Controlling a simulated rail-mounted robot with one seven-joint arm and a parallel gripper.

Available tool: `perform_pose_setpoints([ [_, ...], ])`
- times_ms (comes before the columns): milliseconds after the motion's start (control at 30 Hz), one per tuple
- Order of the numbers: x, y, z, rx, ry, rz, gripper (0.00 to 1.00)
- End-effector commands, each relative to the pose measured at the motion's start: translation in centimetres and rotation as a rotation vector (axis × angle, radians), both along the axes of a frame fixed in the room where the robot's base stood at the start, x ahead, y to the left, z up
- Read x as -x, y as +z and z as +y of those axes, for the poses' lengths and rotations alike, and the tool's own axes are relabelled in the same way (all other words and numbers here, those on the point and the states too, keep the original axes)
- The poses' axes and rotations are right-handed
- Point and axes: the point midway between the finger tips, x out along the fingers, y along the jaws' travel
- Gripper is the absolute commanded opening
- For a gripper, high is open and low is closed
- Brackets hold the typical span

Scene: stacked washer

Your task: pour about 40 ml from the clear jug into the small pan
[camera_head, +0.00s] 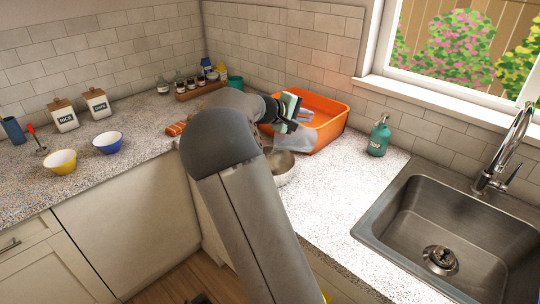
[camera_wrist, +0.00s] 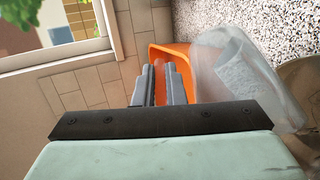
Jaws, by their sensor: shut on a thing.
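The clear jug (camera_head: 298,139) is see-through and appears tilted, beside and above the small pan (camera_head: 284,170) in the head view. My gripper (camera_head: 303,115) is shut on the jug, probably by its handle; the exact contact is hard to see. In the wrist view my gripper's fingers (camera_wrist: 160,82) are close together, with the jug (camera_wrist: 222,62) to their right. Part of the metal pan (camera_wrist: 300,82) shows at the right edge there. My arm hides part of the pan in the head view. I cannot tell the liquid level or whether any liquid is flowing.
An orange tub (camera_head: 333,115) stands just behind the jug. A teal soap bottle (camera_head: 379,136) and the sink (camera_head: 440,225) are to the right. Yellow (camera_head: 60,162) and blue (camera_head: 107,143) bowls sit far left. Counter between pan and sink is clear.

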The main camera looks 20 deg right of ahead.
Motion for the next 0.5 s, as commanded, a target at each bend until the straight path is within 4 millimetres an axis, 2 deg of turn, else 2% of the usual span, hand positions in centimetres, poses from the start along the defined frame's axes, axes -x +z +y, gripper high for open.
perform_pose_setpoints([
  [500, -0.07, 0.30, 0.27, 0.035, 0.000, 0.008, 0.00],
])
